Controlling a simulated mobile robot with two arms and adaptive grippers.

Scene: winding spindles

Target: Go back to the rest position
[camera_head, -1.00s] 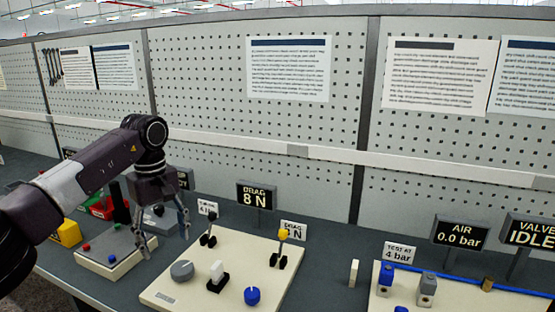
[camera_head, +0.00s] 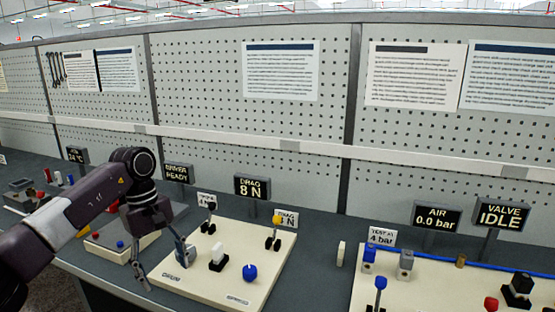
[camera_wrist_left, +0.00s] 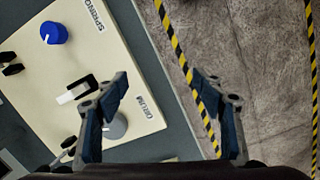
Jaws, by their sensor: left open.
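My left gripper (camera_head: 164,272) is open and empty, its two fingers spread and pointing down. In the head view it appears at the left edge of a cream panel (camera_head: 215,284). In the left wrist view the open fingers (camera_wrist_left: 166,112) appear over the panel's edge, with the grey floor between them. The panel carries a blue knob (camera_head: 249,272), a white rocker switch (camera_head: 218,256) and a yellow-topped lever (camera_head: 278,222). A grey knob, partly covered by a finger, shows in the wrist view (camera_wrist_left: 118,127). My right gripper is out of view.
A DRAG 8 N display (camera_head: 252,187) stands behind the panel. Another cream panel (camera_head: 360,290) with blue and grey parts is at right. A smaller panel (camera_head: 106,247) lies behind my left arm. The pegboard wall (camera_head: 200,80) closes the back.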

